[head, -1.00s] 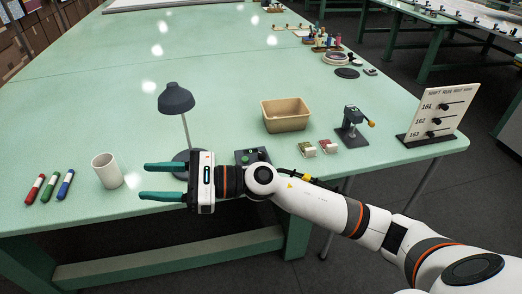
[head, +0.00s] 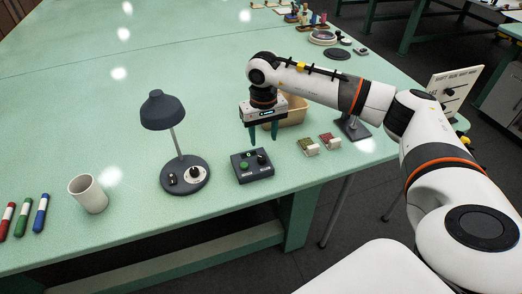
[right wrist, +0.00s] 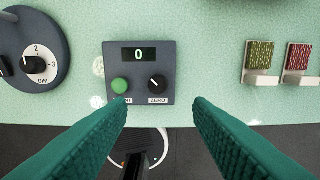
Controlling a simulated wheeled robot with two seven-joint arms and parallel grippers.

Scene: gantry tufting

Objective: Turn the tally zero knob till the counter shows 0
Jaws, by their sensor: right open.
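The tally counter box (head: 254,174) is a dark grey box on the green table. In the right wrist view, the box (right wrist: 138,69) has a display (right wrist: 138,54) that reads 0. Below it are a green button (right wrist: 120,85) and, to the right, the black ZERO knob (right wrist: 157,83) with a white pointer mark tilted up and left. My right gripper (head: 264,142) points down just behind and above the box. Its green fingers are open and empty, apart from the knob. My left gripper is not in view.
A desk lamp (head: 184,174) with its own DIM knob (right wrist: 36,65) stands left of the box. Small sample cards (head: 308,145) are to the right. A tan bin (head: 297,112) is behind my gripper.

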